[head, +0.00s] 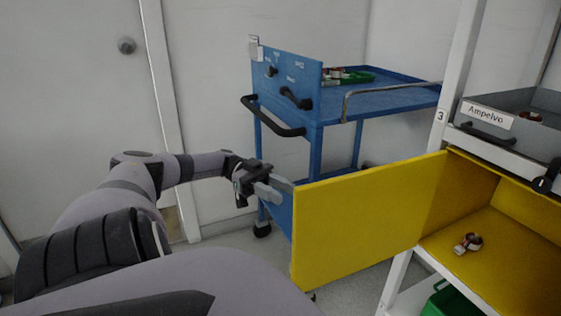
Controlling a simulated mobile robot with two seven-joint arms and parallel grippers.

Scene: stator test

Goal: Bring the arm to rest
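My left arm (172,172) reaches in from the left with its elbow bent. My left gripper (270,190) is at the far left edge of an open yellow door (365,218). Its fingers point right, close to the door's top left corner; I cannot tell whether they touch it. The finger gap is too small to make out. My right gripper is not in view.
A blue cart (392,96) with a green tray (352,77) stands behind the door. At right, a white rack (453,85) holds a grey bin (488,118) labelled Ampelvo and a yellow compartment (505,255) with a copper stator part (468,243) inside. A green crate (447,300) sits below.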

